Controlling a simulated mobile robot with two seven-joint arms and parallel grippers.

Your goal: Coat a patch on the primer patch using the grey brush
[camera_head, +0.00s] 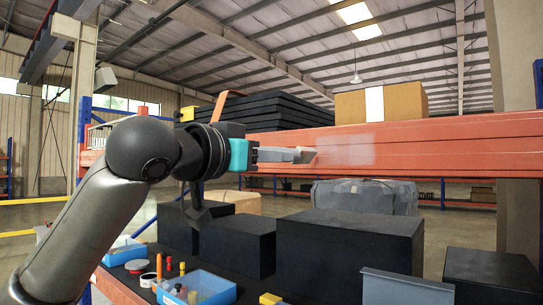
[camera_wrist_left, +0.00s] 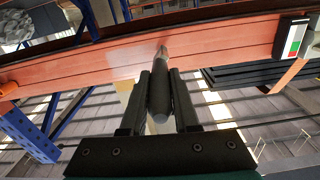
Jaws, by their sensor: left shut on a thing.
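The primer patch (camera_head: 345,149) is a pale, faint rectangle on the front face of the orange beam in the head view. My left gripper (camera_head: 286,154) reaches in from the left, level with the patch. It is shut on the grey brush (camera_head: 306,155). In the left wrist view the brush (camera_wrist_left: 160,95) lies between the two black fingers, its tip pointing at the beam. The tip is at the patch's left edge in the head view; I cannot tell whether it touches. My right gripper is not in view.
The orange beam (camera_head: 440,140) carries a cardboard box (camera_head: 408,102) and stacked black panels (camera_head: 270,110). Below are black blocks (camera_head: 350,250), a blue tray (camera_head: 208,287) and small coloured items on a dark shelf. The space before the beam right of the brush is clear.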

